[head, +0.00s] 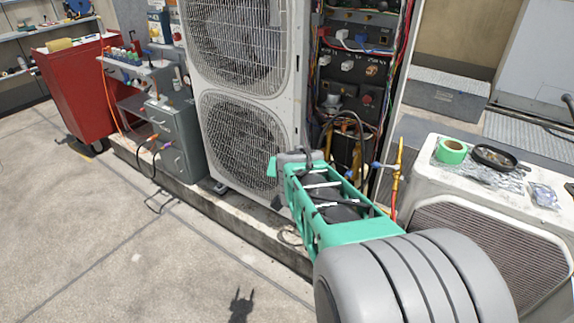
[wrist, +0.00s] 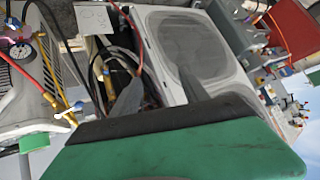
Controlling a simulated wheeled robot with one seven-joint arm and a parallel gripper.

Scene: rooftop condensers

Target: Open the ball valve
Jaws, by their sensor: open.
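A yellow hose with a small blue lever (head: 377,165), which looks like the ball valve, hangs at the right side of the open condenser bay in the head view. In the wrist view a blue-handled fitting (wrist: 78,106) sits on the yellow hose (wrist: 52,78) at the left, apart from my fingers. My gripper (wrist: 158,88) is open and empty, its two grey fingers pointing at the condenser. In the head view my green arm hides the lower bay and most of the gripper. The angle of the lever is too small to tell.
The open condenser bay (head: 352,68) holds loose wires and hoses. A white fan unit (head: 238,105) stands left of it. A low white unit (head: 436,185) at right carries green tape (head: 451,150) and a dark pan (head: 494,157). A red tool cabinet (head: 75,95) stands far left.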

